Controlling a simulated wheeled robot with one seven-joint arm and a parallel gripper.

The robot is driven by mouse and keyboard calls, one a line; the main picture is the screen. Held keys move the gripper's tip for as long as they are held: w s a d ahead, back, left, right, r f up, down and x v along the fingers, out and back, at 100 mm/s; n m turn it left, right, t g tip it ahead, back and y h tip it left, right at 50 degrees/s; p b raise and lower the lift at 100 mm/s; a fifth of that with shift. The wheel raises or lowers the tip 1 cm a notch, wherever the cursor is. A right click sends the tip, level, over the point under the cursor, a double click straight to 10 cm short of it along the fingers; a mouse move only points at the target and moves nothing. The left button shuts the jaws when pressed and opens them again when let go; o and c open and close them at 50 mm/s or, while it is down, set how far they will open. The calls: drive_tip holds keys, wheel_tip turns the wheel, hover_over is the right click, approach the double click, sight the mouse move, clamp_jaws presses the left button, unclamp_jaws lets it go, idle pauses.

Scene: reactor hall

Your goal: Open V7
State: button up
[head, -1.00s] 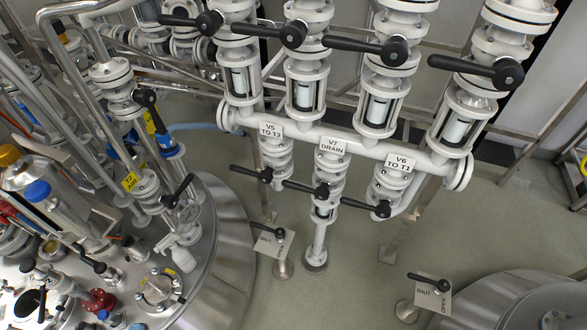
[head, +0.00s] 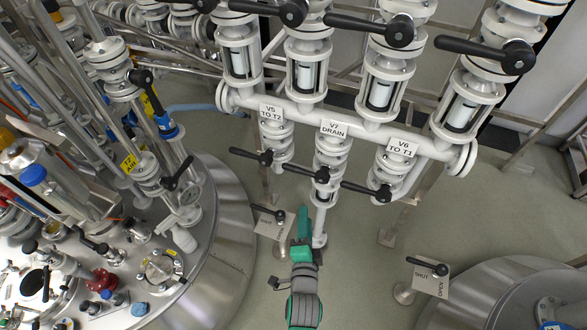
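The V7 valve (head: 330,150) hangs under the white manifold pipe, in the middle of three, with a "V7 DRAIN" label (head: 334,129) above it. Its black lever (head: 300,170) points left from its pivot, crosswise to the vertical pipe. My gripper (head: 304,212), green with a dark grey wrist, reaches up from the bottom edge.
The V5 lever (head: 250,155) is close on the left and the V6 lever (head: 367,189) on the right. Two SHUT/OPEN plates (head: 272,222) (head: 430,276) with black levers stand lower. A steel vessel (head: 220,235) is at left.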

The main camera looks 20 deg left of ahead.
sight(294, 171)
drive_tip(key=w+a+m, duration=0.1)
drive_tip(key=w+a, duration=0.2)
drive_tip(key=w, duration=0.2)
drive_tip(key=w+a+r+m+y, duration=0.1)
drive_tip(key=w+a, duration=0.2)
drive_tip(key=w, duration=0.2)
drive_tip(key=w+a+m, duration=0.1)
drive_tip(key=w+a, duration=0.1)
drive_tip(key=w, duration=0.3)
drive_tip(key=shift+w+a+r, duration=0.15)
drive_tip(key=shift+a, duration=0.25)
drive_tip(key=shift+x, duration=0.8)
drive_tip(key=shift+d, duration=0.1)
